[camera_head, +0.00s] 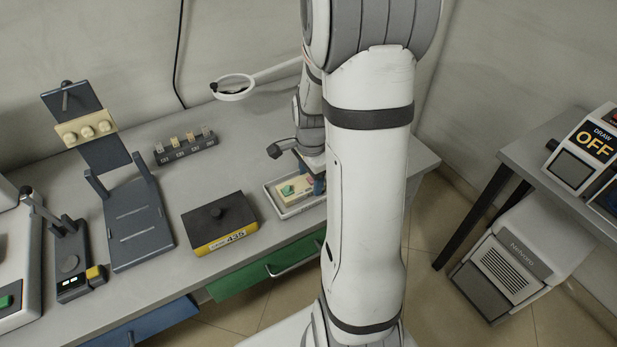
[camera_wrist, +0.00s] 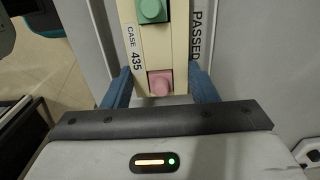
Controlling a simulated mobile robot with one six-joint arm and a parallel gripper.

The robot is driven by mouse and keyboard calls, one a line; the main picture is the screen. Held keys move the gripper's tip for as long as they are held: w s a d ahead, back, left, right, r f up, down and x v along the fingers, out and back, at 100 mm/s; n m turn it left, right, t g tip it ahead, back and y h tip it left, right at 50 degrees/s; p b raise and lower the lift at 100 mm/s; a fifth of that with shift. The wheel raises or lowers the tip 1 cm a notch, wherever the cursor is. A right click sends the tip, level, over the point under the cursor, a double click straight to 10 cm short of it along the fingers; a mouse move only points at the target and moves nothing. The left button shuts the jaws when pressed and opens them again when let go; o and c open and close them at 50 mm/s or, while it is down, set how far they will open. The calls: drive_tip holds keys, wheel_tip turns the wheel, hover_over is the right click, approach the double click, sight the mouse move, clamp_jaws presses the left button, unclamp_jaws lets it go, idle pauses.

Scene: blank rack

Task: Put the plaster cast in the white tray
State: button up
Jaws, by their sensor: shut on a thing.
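The plaster cast (camera_head: 298,194) is a cream block with a green piece and a pink piece set in it. In the wrist view the cast (camera_wrist: 150,50) reads "CASE 435". My gripper (camera_wrist: 160,86) is shut on its near end, with one blue finger on each side. The white tray (camera_head: 290,213) lies on the bench, and the cast is within its outline. The tray (camera_wrist: 212,45) also shows around the cast in the wrist view, with "PASSED" on it. I cannot tell whether the cast touches the tray floor. My arm hides the tray's right part in the head view.
A black-topped yellow box (camera_head: 222,222) marked 435 stands left of the tray. Behind it is a dark rack (camera_head: 185,148) of small pieces. A dark stand (camera_head: 137,225) is farther left. A magnifier (camera_head: 233,88) hangs over the back. A green drawer (camera_head: 268,268) is below the bench front.

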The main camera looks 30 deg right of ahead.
drive_tip(key=o, duration=0.8)
drive_tip(key=shift+f, duration=0.1)
wheel_tip(320, 180, up, 12)
drive_tip(key=p, duration=0.1)
drive_tip(key=s+a+r+n+t, duration=0.2)
drive_tip(key=s+a+r+n, duration=0.2)
drive_tip(key=s+a+n, duration=0.8)
drive_tip(key=n, duration=0.5)
drive_tip(key=shift+a+r+n, duration=0.2)
drive_tip(key=shift+a+n, duration=0.1)
